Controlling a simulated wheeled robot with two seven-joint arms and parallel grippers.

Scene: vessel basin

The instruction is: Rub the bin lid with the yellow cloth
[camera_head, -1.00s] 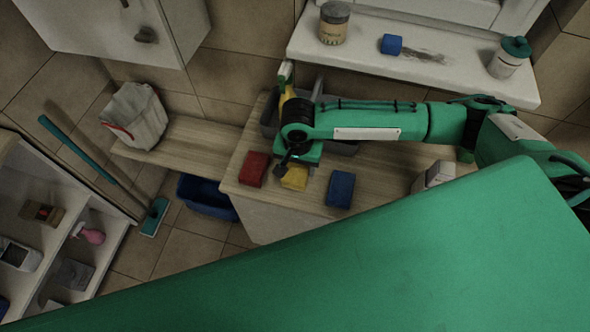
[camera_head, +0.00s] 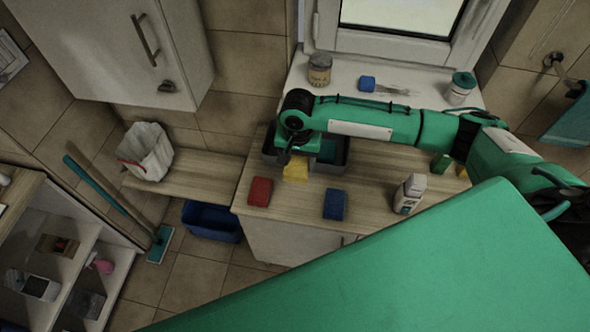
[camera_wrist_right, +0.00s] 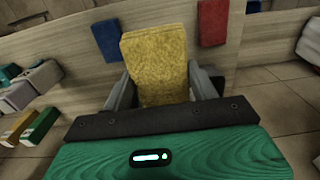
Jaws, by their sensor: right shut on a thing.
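The yellow cloth (camera_head: 296,168) is a thick, folded block. My right gripper (camera_head: 288,157) is shut on it, at the front of the grey basin and above the counter. In the right wrist view the cloth (camera_wrist_right: 155,58) stands up between the two fingers (camera_wrist_right: 160,90). A waste bin (camera_head: 148,152) with a white liner stands on the low wooden shelf at the left, well apart from the cloth. I cannot make out a lid on it. My left gripper is not in view.
A red block (camera_head: 260,192) and a blue block (camera_head: 335,204) lie on the wooden counter (camera_head: 296,222). A white bottle (camera_head: 409,194) stands at its right. The grey basin (camera_head: 337,168) is partly hidden by my arm. A blue tub (camera_head: 212,222) and a mop (camera_head: 160,243) are at the left.

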